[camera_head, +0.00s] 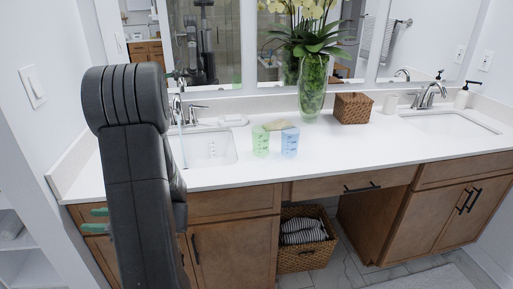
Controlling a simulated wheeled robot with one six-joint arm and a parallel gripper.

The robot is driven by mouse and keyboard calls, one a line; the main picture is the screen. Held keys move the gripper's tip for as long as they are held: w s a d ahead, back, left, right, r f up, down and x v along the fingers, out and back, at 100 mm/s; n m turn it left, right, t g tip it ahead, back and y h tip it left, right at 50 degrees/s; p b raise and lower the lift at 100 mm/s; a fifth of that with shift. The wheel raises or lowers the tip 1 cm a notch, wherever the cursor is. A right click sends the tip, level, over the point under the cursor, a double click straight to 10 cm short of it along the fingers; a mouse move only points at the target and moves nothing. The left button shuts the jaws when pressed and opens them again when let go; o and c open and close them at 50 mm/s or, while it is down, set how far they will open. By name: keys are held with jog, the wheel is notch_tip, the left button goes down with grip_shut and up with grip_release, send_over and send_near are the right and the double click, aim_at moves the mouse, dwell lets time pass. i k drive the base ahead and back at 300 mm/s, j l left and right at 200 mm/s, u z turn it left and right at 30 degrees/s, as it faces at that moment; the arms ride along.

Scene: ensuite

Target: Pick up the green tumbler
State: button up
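The green tumbler (261,143) is a clear green cup standing upright on the white counter, right of the left sink. A similar blue tumbler (290,143) stands close on its right. My gripper (97,220) is mostly hidden behind my dark arm. Two green fingertips stick out at the arm's left, one above the other with a gap between them, so it looks open. Nothing shows between them. It is far to the left of and below the green tumbler, in front of the cabinet.
Behind the tumblers lies a small tan item (277,125). A tall glass vase (312,88) with white flowers and a wicker box (352,107) stand further back right. The left faucet (194,112) is behind the sink. The counter (350,147) right of the tumblers is clear.

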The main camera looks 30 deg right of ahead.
aim_at(261, 134)
jog(key=z, duration=1.6)
jog(key=i+j+z, duration=0.3)
jog(key=j+z, duration=0.15)
jog(key=j, duration=0.15)
jog(key=i+j+z, duration=0.2)
jog(key=j+z, duration=0.25)
jog(key=j, duration=0.2)
